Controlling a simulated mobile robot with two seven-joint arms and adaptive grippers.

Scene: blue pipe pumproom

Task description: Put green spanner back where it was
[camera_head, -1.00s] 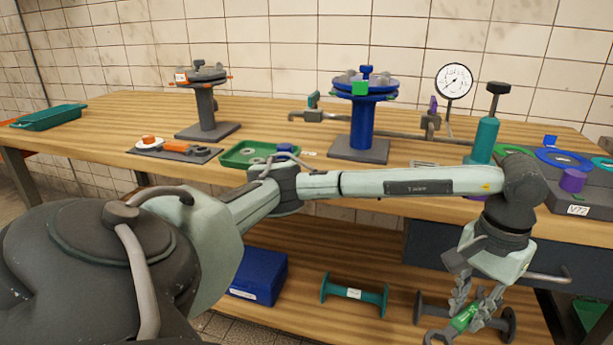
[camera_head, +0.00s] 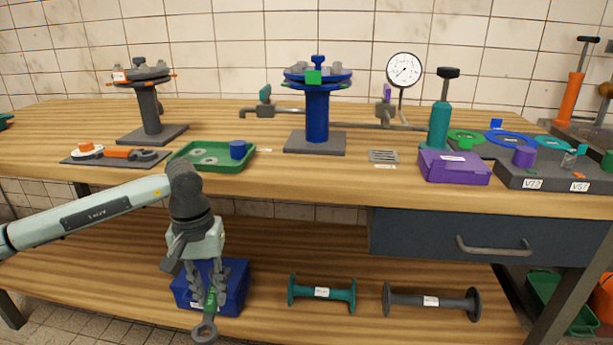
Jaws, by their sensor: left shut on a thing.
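My left gripper (camera_head: 208,290) is shut on the green spanner (camera_head: 204,328). The spanner hangs down with its grey ring end lowest and its green handle between the fingers. The fingers hide part of the handle. The gripper and spanner are in front of the bench, below the worktop edge, and overlap a blue box (camera_head: 235,290) on the lower shelf in the picture. My right gripper is not in view.
On the worktop (camera_head: 330,185), a dark mat (camera_head: 75,158) holds an orange spanner (camera_head: 122,153). Beside it is a green tray (camera_head: 225,168). A blue stand (camera_head: 317,115), teal pump (camera_head: 439,125) and purple box (camera_head: 455,168) stand further right. A drawer handle (camera_head: 495,246) sticks out.

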